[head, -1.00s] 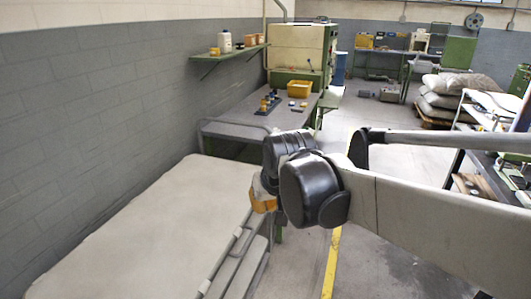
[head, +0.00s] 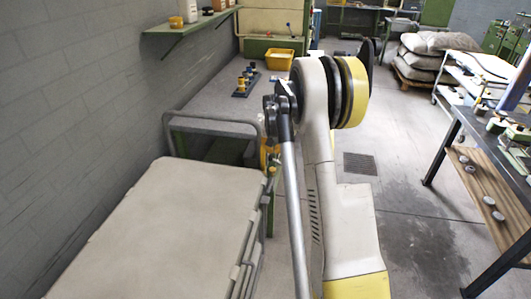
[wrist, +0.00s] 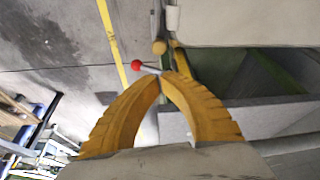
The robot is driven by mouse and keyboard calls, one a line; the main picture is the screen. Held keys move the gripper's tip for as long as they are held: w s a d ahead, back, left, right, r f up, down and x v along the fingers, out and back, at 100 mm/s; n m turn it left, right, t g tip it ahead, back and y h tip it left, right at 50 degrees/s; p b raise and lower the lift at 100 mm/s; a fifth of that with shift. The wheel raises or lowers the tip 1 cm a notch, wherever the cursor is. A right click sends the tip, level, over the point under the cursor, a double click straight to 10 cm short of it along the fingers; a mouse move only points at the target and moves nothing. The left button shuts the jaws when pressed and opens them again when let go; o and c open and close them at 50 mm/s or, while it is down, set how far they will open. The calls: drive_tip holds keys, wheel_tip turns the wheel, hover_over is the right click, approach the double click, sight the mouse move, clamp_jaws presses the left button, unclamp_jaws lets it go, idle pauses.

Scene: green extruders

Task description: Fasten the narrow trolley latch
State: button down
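The trolley (head: 150,215) is a long beige-topped body with a grey tube rail at its far end. In the wrist view its pale edge (wrist: 245,22) is at the top right. A thin lever with a red ball knob (wrist: 136,65) sticks out to the left beside the trolley corner, with a tan round knob (wrist: 159,47) just above. My gripper (wrist: 162,76) has its yellow fingers curved together, tips meeting at the lever's inner end. I cannot tell whether the lever is between them. In the head view my gripper (head: 268,158) is partly hidden behind my arm.
A workbench (head: 212,97) with small parts and a yellow bin (head: 280,59) stands beyond the trolley. A grey wall (head: 70,110) runs along the left. A dark table (head: 480,150) stands on the right. Floor (head: 420,230) is clear between arm and table.

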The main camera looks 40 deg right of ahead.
sight(272, 173)
drive_tip(key=shift+w+d+f, duration=0.3)
drive_tip(key=shift+d+f, duration=0.1)
drive_tip(key=shift+d, duration=0.05)
drive_tip(key=b+x, duration=0.3)
drive_tip(key=x, duration=0.7)
drive_tip(key=shift+b, duration=0.35)
drive_tip(key=s+a, duration=0.1)
drive_tip(key=a, duration=0.1)
drive_tip(key=s+a, duration=0.2)
drive_tip(key=shift+s+a, duration=0.15)
drive_tip(key=shift+s, duration=0.2)
